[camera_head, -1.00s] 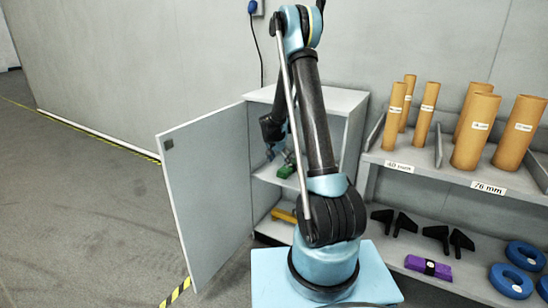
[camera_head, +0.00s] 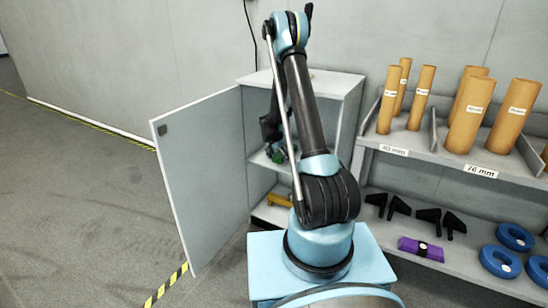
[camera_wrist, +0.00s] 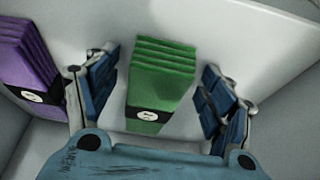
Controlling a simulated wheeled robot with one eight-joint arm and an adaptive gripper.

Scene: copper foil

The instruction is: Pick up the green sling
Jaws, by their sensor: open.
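The green sling (camera_wrist: 160,75) is a folded bundle with a black band and a white label. In the wrist view it lies on a pale shelf between the two spread blue fingers of my gripper (camera_wrist: 161,80), with a visible space on each side. My gripper is open and holds nothing. In the head view, my gripper (camera_head: 276,153) is inside the open cabinet at the upper shelf, and only a small green patch shows there. My arm hides part of the cabinet.
A purple sling (camera_wrist: 27,65) lies left of the green one. The cabinet door (camera_head: 205,180) stands open at left. A yellow item (camera_head: 279,200) is on the lower shelf. The rack at right holds cardboard tubes (camera_head: 466,115), black brackets, another purple bundle (camera_head: 421,248) and blue rings (camera_head: 515,237).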

